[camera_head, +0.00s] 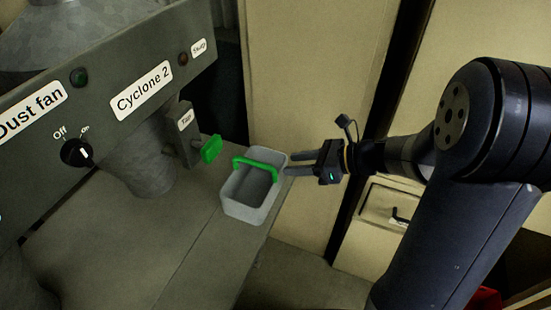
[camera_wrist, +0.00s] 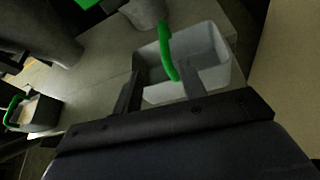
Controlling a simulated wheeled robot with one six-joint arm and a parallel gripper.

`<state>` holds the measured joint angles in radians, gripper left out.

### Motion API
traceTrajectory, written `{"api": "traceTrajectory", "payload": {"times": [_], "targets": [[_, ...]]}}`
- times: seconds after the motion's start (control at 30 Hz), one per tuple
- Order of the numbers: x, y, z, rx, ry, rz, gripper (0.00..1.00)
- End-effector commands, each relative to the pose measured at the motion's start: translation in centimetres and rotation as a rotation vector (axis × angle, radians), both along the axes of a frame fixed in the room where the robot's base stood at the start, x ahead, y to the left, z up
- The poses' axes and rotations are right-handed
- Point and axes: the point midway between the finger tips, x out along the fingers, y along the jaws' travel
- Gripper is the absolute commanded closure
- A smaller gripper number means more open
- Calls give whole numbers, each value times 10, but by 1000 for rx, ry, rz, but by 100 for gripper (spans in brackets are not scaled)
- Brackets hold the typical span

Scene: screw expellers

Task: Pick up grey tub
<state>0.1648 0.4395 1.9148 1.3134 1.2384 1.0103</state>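The grey tub (camera_head: 243,209) stands on the grey bench near its right edge, with its green handle (camera_head: 256,166) raised across the top. My gripper (camera_head: 291,164) is at the tub's right side, level with the handle, with its fingers pointing left. The wrist view shows the fingers of my gripper (camera_wrist: 160,90) apart, with the near end of the green handle (camera_wrist: 166,50) appearing between them, closer to the right finger. The right finger overlaps the grey tub (camera_wrist: 213,50) in that view. Whether either finger touches the handle or tub, I cannot tell.
A green tap handle (camera_head: 211,149) hangs just left of the tub, below the "Cyclone 2" panel (camera_head: 140,88). Another container with a green handle (camera_wrist: 38,113) shows at the left of the wrist view. A beige cabinet (camera_head: 310,110) stands behind. The bench (camera_head: 190,225) left of the tub is clear.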

Motion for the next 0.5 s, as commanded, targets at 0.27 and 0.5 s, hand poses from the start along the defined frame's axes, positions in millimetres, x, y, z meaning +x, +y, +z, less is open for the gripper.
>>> {"api": "traceTrajectory", "payload": {"times": [0.27,0.5], "targets": [[8,25,-7,39,41,-40,60],[15,50,-17,38,38,-41,60]]}}
